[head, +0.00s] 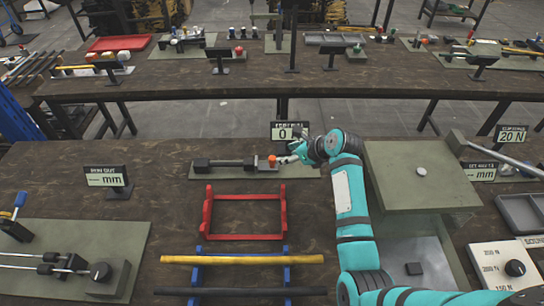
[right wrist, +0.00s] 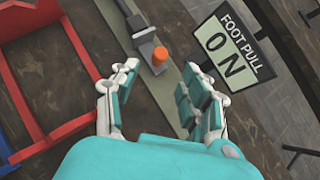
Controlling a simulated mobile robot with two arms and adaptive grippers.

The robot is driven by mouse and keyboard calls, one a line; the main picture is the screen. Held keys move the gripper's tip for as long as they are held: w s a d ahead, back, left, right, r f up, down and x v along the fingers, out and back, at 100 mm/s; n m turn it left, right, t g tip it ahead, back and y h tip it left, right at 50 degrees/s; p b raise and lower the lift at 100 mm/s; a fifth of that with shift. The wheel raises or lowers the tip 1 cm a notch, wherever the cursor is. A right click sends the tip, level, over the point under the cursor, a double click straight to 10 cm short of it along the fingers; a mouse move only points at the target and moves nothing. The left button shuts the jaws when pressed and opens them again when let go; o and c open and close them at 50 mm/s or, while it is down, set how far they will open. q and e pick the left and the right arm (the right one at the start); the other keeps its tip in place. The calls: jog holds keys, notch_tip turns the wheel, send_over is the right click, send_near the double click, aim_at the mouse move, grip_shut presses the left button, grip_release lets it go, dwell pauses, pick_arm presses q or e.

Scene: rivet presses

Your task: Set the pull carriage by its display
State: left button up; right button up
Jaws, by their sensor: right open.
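The pull rig lies on a green-grey base plate (head: 212,176) at the middle back of the near bench. Its dark carriage parts sit along a thin bar, with an orange knob (head: 272,160) at the right end. The knob (right wrist: 160,57) also shows in the right wrist view, beside a grey block (right wrist: 146,38). The display (head: 290,131) stands behind the plate; in the right wrist view it (right wrist: 232,48) reads FOOT PULL, 0 N. My right gripper (head: 291,157) is just right of the knob. Its fingers (right wrist: 159,78) are spread and empty, with the knob beyond their tips. My left gripper is out of view.
A red frame (head: 245,236) and yellow rod (head: 242,259) on blue stands lie in front. A green-topped box (head: 415,175) stands to the right. Another display (head: 107,176) and a slide rig (head: 70,258) are at the left.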

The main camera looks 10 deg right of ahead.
aim_at(273, 158)
jog(key=x, duration=0.9)
jog(key=shift+w+f, duration=0.15)
jog(key=shift+w, duration=0.1)
jog(key=shift+w+a+f, duration=0.1)
jog(key=shift+w+f, duration=0.05)
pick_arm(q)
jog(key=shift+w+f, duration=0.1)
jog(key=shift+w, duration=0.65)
pick_arm(e)
jog(key=shift+w+f, duration=0.1)
jog(key=shift+a, duration=0.1)
grip_shut()
